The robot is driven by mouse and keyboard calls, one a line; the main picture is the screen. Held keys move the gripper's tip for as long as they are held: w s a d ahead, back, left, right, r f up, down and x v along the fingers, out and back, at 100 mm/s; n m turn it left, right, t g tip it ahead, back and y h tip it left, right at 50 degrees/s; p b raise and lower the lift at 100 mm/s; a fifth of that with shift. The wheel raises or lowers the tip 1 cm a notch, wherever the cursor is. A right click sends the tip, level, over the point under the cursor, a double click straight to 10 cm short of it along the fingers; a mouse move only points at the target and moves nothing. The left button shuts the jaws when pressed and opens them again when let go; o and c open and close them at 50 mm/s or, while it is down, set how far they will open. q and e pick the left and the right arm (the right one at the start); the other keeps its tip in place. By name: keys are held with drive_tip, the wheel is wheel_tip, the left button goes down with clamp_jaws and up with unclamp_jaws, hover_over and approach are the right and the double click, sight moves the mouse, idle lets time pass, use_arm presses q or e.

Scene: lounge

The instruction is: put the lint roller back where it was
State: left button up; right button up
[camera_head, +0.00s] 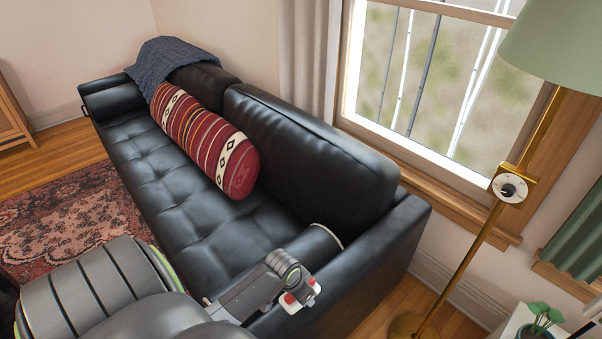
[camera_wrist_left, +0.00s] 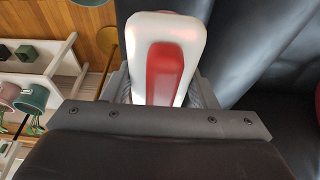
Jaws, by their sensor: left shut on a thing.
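My left gripper (camera_head: 284,280) is over the near end of the black sofa, by its near armrest. It is shut on the lint roller (camera_head: 301,299), whose white and red part shows beside the jaws. In the left wrist view the white and red lint roller (camera_wrist_left: 165,65) stands out between the two fingers of my left gripper (camera_wrist_left: 162,92). Its other end is hidden, and I cannot tell whether it touches the sofa. My right gripper is not in view.
The black leather sofa (camera_head: 200,215) bears a red patterned bolster (camera_head: 205,138) and a blue-grey throw (camera_head: 168,58). A brass floor lamp (camera_head: 466,250) stands right of the armrest. A white plant stand (camera_wrist_left: 40,72) with pots is beyond it. The near seat is mostly clear.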

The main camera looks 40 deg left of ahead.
use_arm(q)
drive_tip(key=shift+f, duration=1.35)
drive_tip(key=shift+f, duration=0.15)
drive_tip(key=o, duration=0.9)
drive_tip(key=p+v, duration=0.1)
drive_tip(key=v, duration=1.1)
